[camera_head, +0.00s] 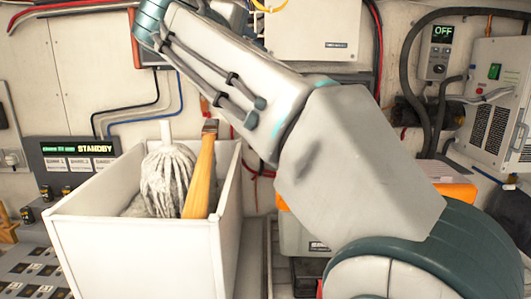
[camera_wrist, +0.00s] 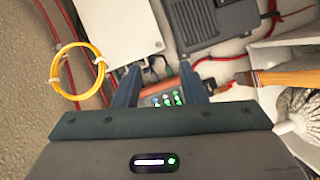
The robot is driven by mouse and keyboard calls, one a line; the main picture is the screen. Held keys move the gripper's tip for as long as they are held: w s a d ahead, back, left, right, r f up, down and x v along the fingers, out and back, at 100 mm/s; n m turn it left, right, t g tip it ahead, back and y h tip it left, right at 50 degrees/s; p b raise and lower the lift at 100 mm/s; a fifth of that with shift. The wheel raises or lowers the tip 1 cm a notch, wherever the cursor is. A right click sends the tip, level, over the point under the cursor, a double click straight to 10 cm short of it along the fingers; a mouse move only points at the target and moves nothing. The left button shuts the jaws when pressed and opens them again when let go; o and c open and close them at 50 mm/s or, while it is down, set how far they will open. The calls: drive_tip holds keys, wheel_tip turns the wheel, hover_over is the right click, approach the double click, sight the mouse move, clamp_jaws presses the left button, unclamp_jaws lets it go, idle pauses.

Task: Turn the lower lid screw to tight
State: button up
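In the wrist view my gripper (camera_wrist: 159,68) has its two dark fingers apart, with nothing held between them. Beyond the fingers is a white box (camera_wrist: 112,32), with a small dark mark near its lower right corner. I cannot make out a lid screw for certain, or whether any screw is tight. What looks like the same white box (camera_head: 312,22) is on the wall at the top of the head view, where my arm crosses in front. I cannot clearly make out my gripper in the head view.
A dark panel with green lights (camera_wrist: 163,98) shows between the fingers. A dark grey box (camera_wrist: 212,22) and a yellow cable loop (camera_wrist: 60,74) are nearby. A white bin (camera_head: 140,258) holds a mop (camera_head: 168,178) and a wooden handle (camera_head: 200,178). Cables line the wall.

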drive_tip(key=s+d+f+m+g+y, duration=0.1)
drive_tip(key=s+d+f+g, duration=0.1)
drive_tip(key=d+f, duration=0.45)
drive_tip(key=s+d+f+m+g, duration=0.1)
drive_tip(key=s+d+f+g, duration=0.15)
drive_tip(key=f, duration=0.75)
drive_tip(key=s+d+f+m+g+y, duration=0.1)
drive_tip(key=d+f+g, duration=0.2)
drive_tip(key=d+f, duration=0.35)
drive_tip(key=s+d+f+m+g+y, duration=0.1)
drive_tip(key=s+f+m, duration=0.3)
drive_tip(key=s+f, duration=0.5)
drive_tip(key=s+d+f+m+g+y, duration=0.2)
drive_tip(key=s+f, duration=0.7)
drive_tip(key=f, duration=0.6)
drive_tip(key=shift+s+d+f+m+g+y, duration=0.3)
drive_tip(key=shift+m+g+y, duration=0.3)
drive_tip(key=shift+m+g, duration=0.35)
